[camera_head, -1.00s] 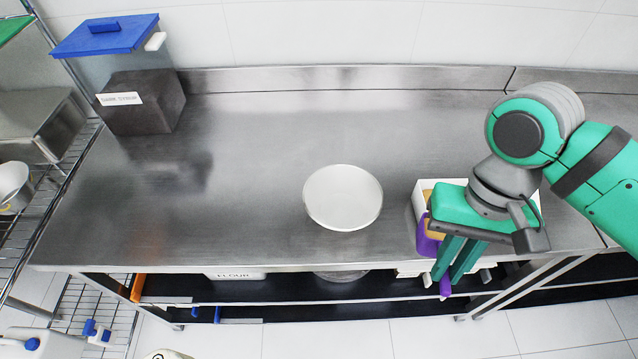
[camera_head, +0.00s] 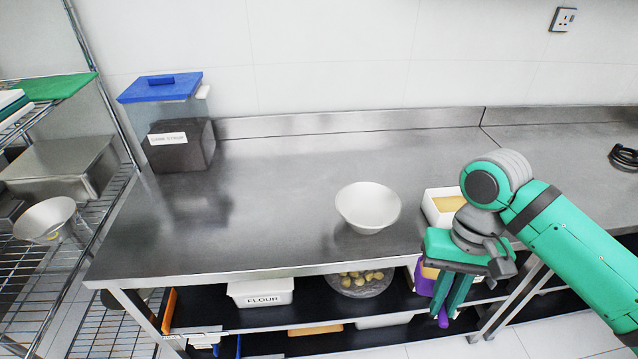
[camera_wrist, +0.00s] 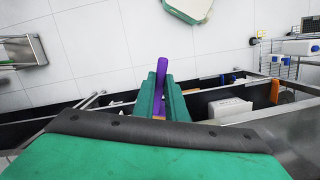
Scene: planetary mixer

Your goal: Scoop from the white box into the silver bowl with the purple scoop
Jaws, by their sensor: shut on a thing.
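My gripper (camera_head: 453,294) is shut on the purple scoop (camera_head: 443,319), whose handle end sticks out below the fingers. Part of the scoop's purple body shows behind the fingers, with yellowish matter at it. In the wrist view the purple handle (camera_wrist: 162,70) stands out between the two green fingers. The white box (camera_head: 431,214) with yellowish contents stands on the steel table, partly hidden by my gripper. The gripper is at the table's front edge, in front of the box. A white bowl (camera_head: 368,208), which looks more white than silver, stands empty left of the box.
A blue-lidded bin (camera_head: 178,140) of dark contents stands at the table's back left. A wire shelf (camera_head: 90,240) is at the left. A box labelled FLOUR (camera_head: 262,292) and a dish of round pieces (camera_head: 362,284) are on the lower shelf. The table's left half is clear.

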